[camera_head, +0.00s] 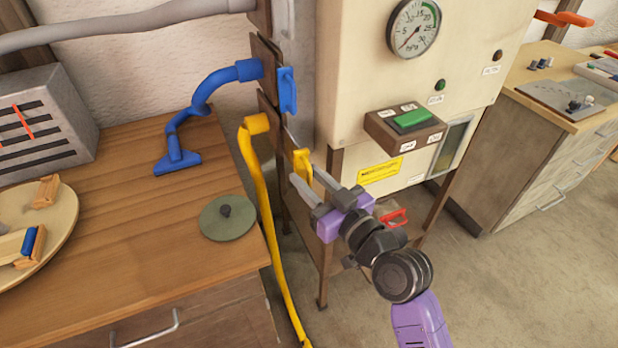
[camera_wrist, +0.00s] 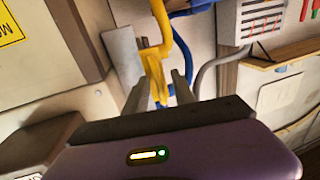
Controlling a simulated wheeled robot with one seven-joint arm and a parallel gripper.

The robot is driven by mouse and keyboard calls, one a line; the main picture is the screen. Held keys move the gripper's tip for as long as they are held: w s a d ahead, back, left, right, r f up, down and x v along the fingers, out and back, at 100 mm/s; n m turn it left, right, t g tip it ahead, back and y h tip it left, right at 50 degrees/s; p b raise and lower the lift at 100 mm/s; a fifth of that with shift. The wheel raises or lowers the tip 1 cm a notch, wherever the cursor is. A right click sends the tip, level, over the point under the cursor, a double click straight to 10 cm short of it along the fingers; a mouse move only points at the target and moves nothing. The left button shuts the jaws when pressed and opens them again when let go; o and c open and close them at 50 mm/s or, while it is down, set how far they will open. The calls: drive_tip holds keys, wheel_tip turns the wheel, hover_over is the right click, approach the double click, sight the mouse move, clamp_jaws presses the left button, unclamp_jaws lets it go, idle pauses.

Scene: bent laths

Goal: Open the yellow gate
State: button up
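The yellow gate handle (camera_head: 302,163) sits on a grey-brown gate plate, beside the yellow hose (camera_head: 262,185) that runs down to the floor. My gripper (camera_head: 309,179) is open, with its two fingers pointing at the yellow handle. In the wrist view the yellow handle (camera_wrist: 155,75) appears between the two fingertips (camera_wrist: 160,82), with the gate plate (camera_wrist: 122,58) to its left. I cannot tell whether the fingers touch the handle or stop just short of it.
A blue gate handle (camera_head: 288,90) with a blue hose (camera_head: 205,90) is just above. A beige cabinet (camera_head: 365,95) with a gauge and a green button (camera_head: 411,118) stands to the right. A wooden bench (camera_head: 130,215) is at the left, with a green disc (camera_head: 226,222) near its edge.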

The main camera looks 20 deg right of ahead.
drive_tip(key=s+d+b, duration=0.1)
drive_tip(key=s+b, duration=0.1)
drive_tip(key=s, duration=0.5)
drive_tip(key=shift+s+d, duration=0.25)
drive_tip(key=shift+s, duration=0.1)
idle(0.4)
drive_tip(key=s+d+m+t+h, duration=0.1)
drive_tip(key=s+d+m+h, duration=0.35)
drive_tip(key=s, duration=0.25)
drive_tip(key=s+a+f+g, duration=0.1)
drive_tip(key=s+f, duration=0.2)
drive_tip(key=s, duration=0.5)
drive_tip(key=s+a+f+n+g, duration=0.1)
drive_tip(key=s+a+f, duration=0.1)
drive_tip(key=s, duration=0.6)
drive_tip(key=s+a+f+n+g+y, duration=0.1)
drive_tip(key=s+a+f, duration=0.1)
drive_tip(key=s, duration=0.6)
drive_tip(key=shift+s+a+f+g, duration=0.15)
drive_tip(key=shift+f+g, duration=0.25)
drive_tip(key=shift+f, duration=0.4)
